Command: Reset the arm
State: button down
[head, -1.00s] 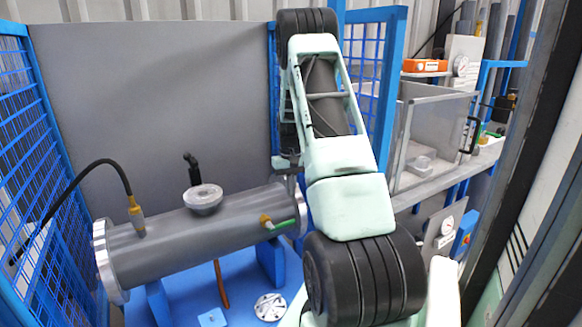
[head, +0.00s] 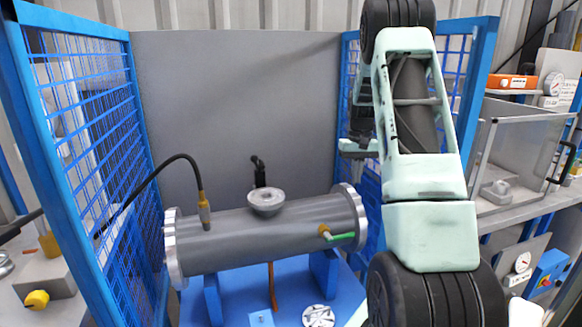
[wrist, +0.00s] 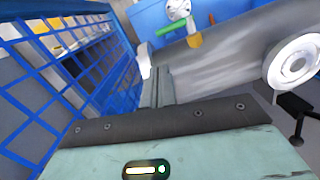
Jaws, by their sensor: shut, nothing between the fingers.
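My arm (head: 425,180) stands folded up on the right side of the head view. Its hand shows only in part beside the upper link, and the fingers are not clear there. In the wrist view my gripper (wrist: 155,75) is shut and empty. The grey flanged shell (head: 270,232) lies on blue supports, left of my arm. It also shows close up in the wrist view (wrist: 235,50), to the right of the fingers. A top nozzle (head: 266,200) and a green-handled valve (head: 340,236) sit on the shell. My gripper appears apart from it.
Blue mesh fences (head: 90,150) stand left and right of a grey back panel (head: 235,110). A loose metal disc (head: 318,316) lies on the blue stand. A black hose (head: 150,185) runs to the shell's left. A clear box (head: 520,150) stands on the right bench.

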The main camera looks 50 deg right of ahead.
jog(key=w+a+r+n, duration=0.1)
jog(key=w+a+n, duration=0.15)
jog(key=a, duration=0.85)
jog(key=w+a+r+n, duration=0.15)
jog(key=w+a, duration=0.25)
jog(key=a, duration=0.8)
jog(key=w+a+r+n, duration=0.1)
jog(key=w+a+n, duration=0.2)
jog(key=a, duration=0.8)
jog(key=s+a+n, duration=0.3)
jog(key=s+a, duration=0.1)
jog(key=a, duration=0.8)
jog(key=s+a+n, duration=0.3)
jog(key=s+a, duration=0.4)
jog(key=s, duration=0.3)
jog(key=s+a+n, duration=0.3)
jog(key=s+a, duration=0.4)
jog(key=s, duration=0.3)
jog(key=shift+f+p, duration=0.35)
jog(key=shift+p, duration=0.05)
jog(key=shift+a, duration=0.1)
